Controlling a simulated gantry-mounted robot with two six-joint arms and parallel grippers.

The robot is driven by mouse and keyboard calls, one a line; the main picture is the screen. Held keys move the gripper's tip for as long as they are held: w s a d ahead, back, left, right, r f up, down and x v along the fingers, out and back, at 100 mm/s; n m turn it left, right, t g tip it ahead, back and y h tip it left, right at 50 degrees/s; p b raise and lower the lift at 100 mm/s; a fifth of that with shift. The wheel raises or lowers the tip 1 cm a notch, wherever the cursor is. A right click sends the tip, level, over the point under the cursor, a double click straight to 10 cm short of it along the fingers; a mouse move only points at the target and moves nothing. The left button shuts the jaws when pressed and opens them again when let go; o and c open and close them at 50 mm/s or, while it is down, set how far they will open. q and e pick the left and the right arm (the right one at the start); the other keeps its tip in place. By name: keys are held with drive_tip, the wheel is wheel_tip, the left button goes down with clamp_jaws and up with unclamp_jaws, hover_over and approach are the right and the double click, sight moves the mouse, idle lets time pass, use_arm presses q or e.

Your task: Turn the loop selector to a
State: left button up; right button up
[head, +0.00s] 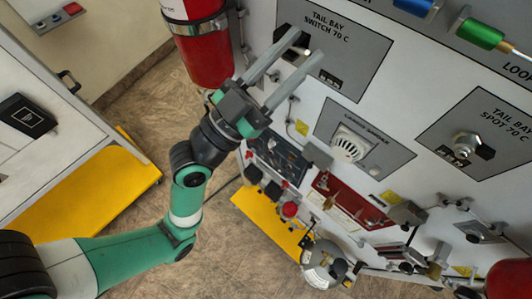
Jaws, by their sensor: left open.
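My left gripper (307,45) is open, with its two long grey fingers apart and nothing seen between them. Its fingertips are in front of the grey panel labelled "TAIL BAY SWITCH 70 C" (362,58); I cannot tell if they touch it. A dark fitting on that panel is partly hidden by the fingers. Lettering starting "LOO" shows at the right edge, cut off by the frame, below a green cylinder (480,34) and a blue cylinder (412,5). I cannot make out a selector marked with an a. My right gripper is not in view.
A red cylinder (207,50) hangs close left of my gripper. A panel with a round white detector (348,146) and a "TAIL BAY SPOT 70 C" panel (503,128) are to the right. A dark control box (277,160) and a red panel (345,203) sit lower.

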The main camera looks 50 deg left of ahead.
use_arm(q)
drive_tip(key=s+a+f+n+g+y+b, duration=0.1)
drive_tip(key=a+f+y+b, duration=0.15)
drive_tip(key=f, duration=0.75)
drive_tip(key=s+a+f+n+g+y+b, duration=0.15)
drive_tip(key=f+b, duration=0.25)
drive_tip(key=f, duration=0.7)
drive_tip(key=n+g+y+b, duration=0.2)
drive_tip(key=n+g+b, duration=0.2)
drive_tip(key=b, duration=0.2)
approach(269, 145)
drive_tip(key=w, duration=0.2)
drive_tip(key=w+p, duration=0.1)
drive_tip(key=w, duration=0.1)
drive_tip(key=w+a+p, duration=0.1)
drive_tip(key=w, duration=0.2)
drive_tip(key=shift+w+f+p, duration=0.1)
drive_tip(key=shift+w+p, duration=0.2)
drive_tip(key=shift+w, duration=0.35)
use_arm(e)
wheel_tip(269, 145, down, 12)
use_arm(q)
drive_tip(key=shift+c, duration=0.2)
clamp_jaws()
